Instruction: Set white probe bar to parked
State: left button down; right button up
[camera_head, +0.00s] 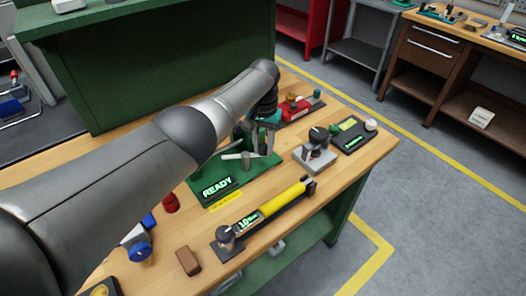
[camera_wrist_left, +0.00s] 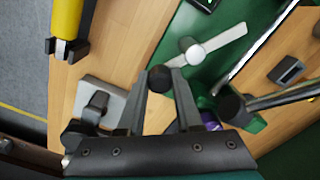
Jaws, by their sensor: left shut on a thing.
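The white probe bar (camera_wrist_left: 222,40) is a flat pale bar with a round hub, over the green base in the left wrist view. In the head view the bar (camera_head: 234,157) shows on the green unit (camera_head: 262,165) with the lit READY display (camera_head: 217,187). In the head view this gripper (camera_head: 259,146) is over the green unit, partly hidden by my arm. My right gripper is not in view.
A yellow cylinder tool (camera_head: 283,199) with a display lies in front. A grey block with a black knob (camera_head: 315,155) and a dark display unit (camera_head: 353,137) stand to the right. A red device (camera_head: 294,109) is behind. A brown block (camera_head: 188,261) lies near the front edge.

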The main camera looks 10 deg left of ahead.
pick_arm(q)
jog(key=shift+w+a+n+b, duration=0.1)
jog(key=shift+w+n+b, duration=0.2)
jog(key=shift+n, duration=0.25)
jog(key=shift+w+a+n+b, duration=0.1)
jog(key=shift+w+n+b, duration=0.05)
jog(key=shift+n+b, duration=0.35)
jog(key=shift+w, duration=0.1)
jog(key=c, duration=0.6)
grip_release()
notch_tip(320, 180, up, 6)
jog(key=p, duration=0.3)
jog(key=shift+r, duration=0.15)
notch_tip(320, 180, up, 9)
jog(key=shift+p, duration=0.6)
